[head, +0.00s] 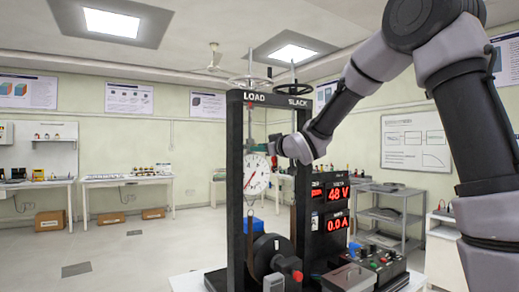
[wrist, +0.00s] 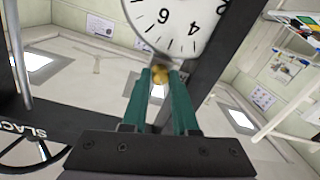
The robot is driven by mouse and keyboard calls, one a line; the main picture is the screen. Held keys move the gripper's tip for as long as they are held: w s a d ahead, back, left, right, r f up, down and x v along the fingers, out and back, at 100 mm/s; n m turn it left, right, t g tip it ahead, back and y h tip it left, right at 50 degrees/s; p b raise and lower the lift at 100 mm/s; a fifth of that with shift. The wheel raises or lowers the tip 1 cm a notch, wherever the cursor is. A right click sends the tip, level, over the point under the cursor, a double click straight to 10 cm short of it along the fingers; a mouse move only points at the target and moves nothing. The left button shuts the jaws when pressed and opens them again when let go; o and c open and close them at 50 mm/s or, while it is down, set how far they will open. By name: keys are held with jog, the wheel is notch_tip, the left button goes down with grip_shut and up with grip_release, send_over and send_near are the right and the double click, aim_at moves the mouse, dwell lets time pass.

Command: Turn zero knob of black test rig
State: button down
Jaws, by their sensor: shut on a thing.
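The black test rig (head: 235,200) stands upright in the head view, with "LOAD" and "SLACK" on its top beam. A round white dial (head: 257,177) with a red needle hangs inside its frame. In the wrist view the dial's edge (wrist: 178,22) fills the top. The small brass zero knob (wrist: 160,72) sits at the dial's rim, between the teal fingertips of my gripper (wrist: 161,78). My gripper is shut on the knob. In the head view my wrist reaches the rig from the right; the knob and fingertips are too small to make out there.
Red displays (head: 337,208) reading 48 V and 0.0 A are on the rig's right side. Two handwheels (head: 250,82) top the rig. A control box (head: 372,262) stands at its base. A grey shelf (head: 385,215) is behind on the right.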

jog(key=shift+n, duration=0.9)
jog(key=c, duration=0.7)
grip_release()
jog(key=v, duration=1.1)
jog(key=shift+a, duration=0.1)
jog(key=shift+w, duration=0.1)
